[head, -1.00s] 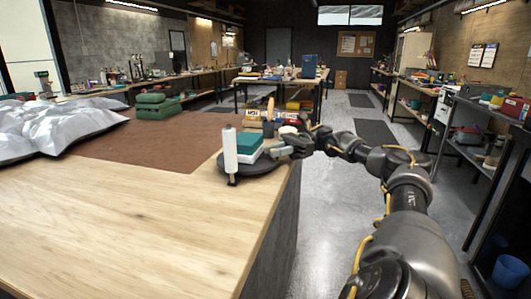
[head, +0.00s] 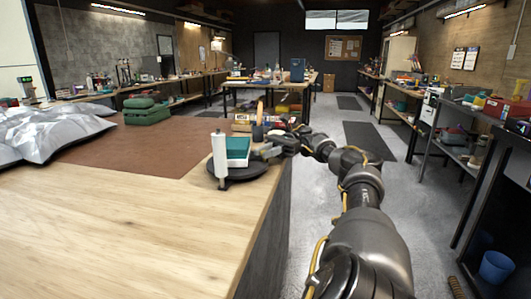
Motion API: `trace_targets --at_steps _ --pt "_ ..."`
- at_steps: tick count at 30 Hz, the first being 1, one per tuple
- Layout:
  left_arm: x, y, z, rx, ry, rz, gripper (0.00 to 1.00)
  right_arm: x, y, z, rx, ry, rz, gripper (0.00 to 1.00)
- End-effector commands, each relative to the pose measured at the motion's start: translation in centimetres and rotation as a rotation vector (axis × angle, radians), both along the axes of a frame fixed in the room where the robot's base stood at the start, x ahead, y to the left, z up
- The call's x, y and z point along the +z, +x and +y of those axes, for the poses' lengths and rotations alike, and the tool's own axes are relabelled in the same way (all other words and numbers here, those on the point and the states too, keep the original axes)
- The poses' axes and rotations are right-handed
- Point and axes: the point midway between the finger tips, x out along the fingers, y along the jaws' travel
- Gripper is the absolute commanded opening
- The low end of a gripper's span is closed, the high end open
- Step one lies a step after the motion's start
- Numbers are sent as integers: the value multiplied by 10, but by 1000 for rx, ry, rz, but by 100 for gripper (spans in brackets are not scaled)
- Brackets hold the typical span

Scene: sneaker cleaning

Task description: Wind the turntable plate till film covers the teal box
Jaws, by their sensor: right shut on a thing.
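The teal box (head: 237,147) sits on the dark round turntable plate (head: 240,181) near the table's right edge. A pale strip shows along the box's lower edge; its teal top and side are bare to view. A white upright film roll (head: 219,158) stands at the plate's left front, just left of the box. I cannot make out film between roll and box. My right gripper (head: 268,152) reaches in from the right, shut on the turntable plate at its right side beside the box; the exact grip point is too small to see. My left gripper is out of view.
The wooden table (head: 110,235) is bare in front, with a brown mat (head: 125,150) behind. Silvery bags (head: 50,132) lie at the left, and green cases (head: 146,110) stand at the back. Small boxes and tools (head: 258,123) stand behind the plate.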

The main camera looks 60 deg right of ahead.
Motion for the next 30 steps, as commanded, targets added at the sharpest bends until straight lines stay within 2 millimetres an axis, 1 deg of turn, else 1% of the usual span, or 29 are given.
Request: trace_targets --at_steps 7,8,9,17,30 --pt "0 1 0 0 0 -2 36 -3 2 2 1 5 3 0" --pt "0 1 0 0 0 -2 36 -3 2 2 2 5 3 24" --pt "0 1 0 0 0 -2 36 -3 2 2 2 5 3 28" --pt "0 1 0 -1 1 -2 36 -2 -1 0 -4 2 4 28" --pt "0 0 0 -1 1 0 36 -1 -2 -1 -2 2 2 28"
